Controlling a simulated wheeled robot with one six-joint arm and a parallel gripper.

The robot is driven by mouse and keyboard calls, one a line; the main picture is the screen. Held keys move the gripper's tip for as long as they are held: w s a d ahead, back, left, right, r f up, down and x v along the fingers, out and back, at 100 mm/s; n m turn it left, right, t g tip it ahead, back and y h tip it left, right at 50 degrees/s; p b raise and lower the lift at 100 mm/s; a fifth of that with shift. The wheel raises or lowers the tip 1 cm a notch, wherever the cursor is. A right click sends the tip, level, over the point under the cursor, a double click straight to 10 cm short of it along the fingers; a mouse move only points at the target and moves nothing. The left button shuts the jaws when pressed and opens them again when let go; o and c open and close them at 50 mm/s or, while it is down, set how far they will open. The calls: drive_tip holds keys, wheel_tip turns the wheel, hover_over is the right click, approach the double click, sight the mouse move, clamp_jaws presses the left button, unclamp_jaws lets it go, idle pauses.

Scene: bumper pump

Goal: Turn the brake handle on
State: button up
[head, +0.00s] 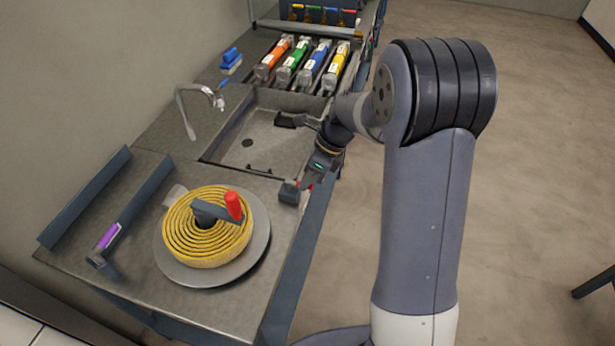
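A crank arm with an upright red grip (233,206) sits on top of a coiled yellow hose (185,238), which lies on a round grey plate (240,272). A purple-marked piece (108,237) is at the front end of a blue-grey rail to the left. I cannot tell for sure which of these is the brake handle. My gripper (287,156) is over the sink's right front, up and to the right of the hose. Its two dark fingers look spread wide, with nothing seen between them.
A sink (226,144) with a curved tap (200,92) is set in the grey counter behind the hose. Orange, green, blue and yellow-marked units (316,67) stand farther back. A blue brush (231,62) lies at the back left. Open floor is on the right.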

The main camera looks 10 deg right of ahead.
clamp_jaws()
drive_tip(key=shift+s+r+m+p, duration=0.15)
drive_tip(key=shift+m+p, duration=0.15)
drive_tip(key=shift+p, duration=0.2)
drive_tip(key=shift+a, duration=0.1)
drive_tip(key=shift+o, duration=2.3)
unclamp_jaws()
